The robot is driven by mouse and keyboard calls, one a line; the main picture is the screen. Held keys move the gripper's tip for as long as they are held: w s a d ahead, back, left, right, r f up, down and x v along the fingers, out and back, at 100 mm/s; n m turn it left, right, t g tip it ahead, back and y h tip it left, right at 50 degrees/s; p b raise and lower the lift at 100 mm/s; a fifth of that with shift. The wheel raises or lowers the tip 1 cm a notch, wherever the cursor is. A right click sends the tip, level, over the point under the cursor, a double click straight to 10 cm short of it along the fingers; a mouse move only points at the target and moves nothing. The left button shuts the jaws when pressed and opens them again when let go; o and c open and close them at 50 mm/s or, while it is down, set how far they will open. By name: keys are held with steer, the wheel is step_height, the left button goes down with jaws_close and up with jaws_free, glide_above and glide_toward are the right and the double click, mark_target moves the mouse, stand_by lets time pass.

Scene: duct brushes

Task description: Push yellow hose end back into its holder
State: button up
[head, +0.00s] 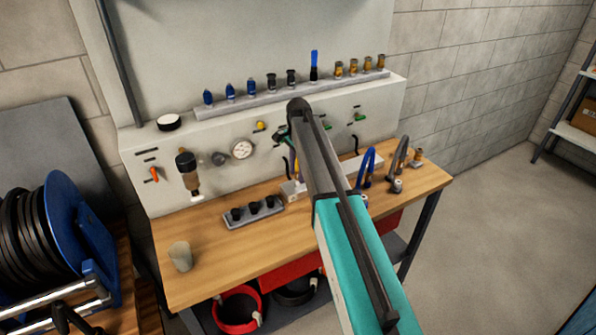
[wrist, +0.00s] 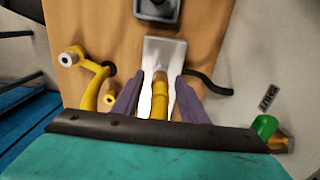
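In the wrist view, the yellow hose end (wrist: 159,98) lies along the middle, its far tip at a pale holder block (wrist: 165,50). I cannot tell how deep the tip sits in the holder. My gripper (wrist: 158,84) has its two purple fingers on either side of the yellow hose end, with pale strips showing between each finger and the hose. The fingers look apart from it. In the head view, my arm covers the gripper and the hose end; a pale block (head: 293,190) shows on the bench beside the arm.
A bent yellow pipe (wrist: 92,88) stands left of the fingers, and a black hose (wrist: 208,84) runs right. A green knob (wrist: 264,126) is at lower right. On the wooden bench (head: 215,265) are a black-socket rack (head: 252,212), a cup (head: 180,256) and blue hoses (head: 366,167).

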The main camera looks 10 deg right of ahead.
stand_by(0.5)
jaws_close()
steer(key=shift+r, duration=0.25)
steer(key=shift+r+p, duration=0.5)
steer(key=shift+r, duration=0.05)
steer(key=shift+r+p, duration=1.05)
steer(key=shift+r, duration=1.2)
steer(key=shift+s, duration=0.1)
